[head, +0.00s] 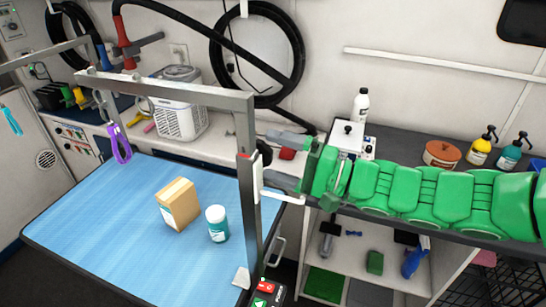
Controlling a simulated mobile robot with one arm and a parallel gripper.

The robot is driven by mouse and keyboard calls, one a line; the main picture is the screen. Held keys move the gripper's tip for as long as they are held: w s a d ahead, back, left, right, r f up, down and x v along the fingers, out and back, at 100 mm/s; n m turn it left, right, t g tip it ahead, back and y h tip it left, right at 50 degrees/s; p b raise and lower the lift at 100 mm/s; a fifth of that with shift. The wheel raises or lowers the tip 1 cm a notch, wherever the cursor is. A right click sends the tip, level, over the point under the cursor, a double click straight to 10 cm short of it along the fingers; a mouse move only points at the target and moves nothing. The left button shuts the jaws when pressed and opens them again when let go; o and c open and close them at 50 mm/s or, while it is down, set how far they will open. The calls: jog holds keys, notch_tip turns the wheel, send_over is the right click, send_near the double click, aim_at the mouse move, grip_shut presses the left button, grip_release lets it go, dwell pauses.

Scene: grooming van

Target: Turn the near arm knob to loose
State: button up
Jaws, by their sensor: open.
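The near grooming arm (245,135) is a grey metal post at the blue table's right edge, with a bar reaching left over the table. A dark round knob (264,152) sits on the post's right side, beside a clamp with a small red mark (244,156). My gripper (267,155) comes from the right on a green arm. Its two grey fingers are apart, one above and one below the knob's height, with nothing held. I cannot tell whether they touch the knob. The knob's setting is too small to read.
A cardboard box (177,204) and white-and-teal jar (217,223) stand on the blue table (110,225). A shelf unit (390,265) with bottles on top stands right, under my arm. A pale lever (280,195) juts below the gripper.

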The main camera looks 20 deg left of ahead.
jog(key=shift+d+f, duration=0.15)
jog(key=shift+d, duration=1.15)
jog(key=shift+d+f, duration=0.1)
jog(key=shift+d, duration=1.15)
jog(key=shift+w, duration=0.1)
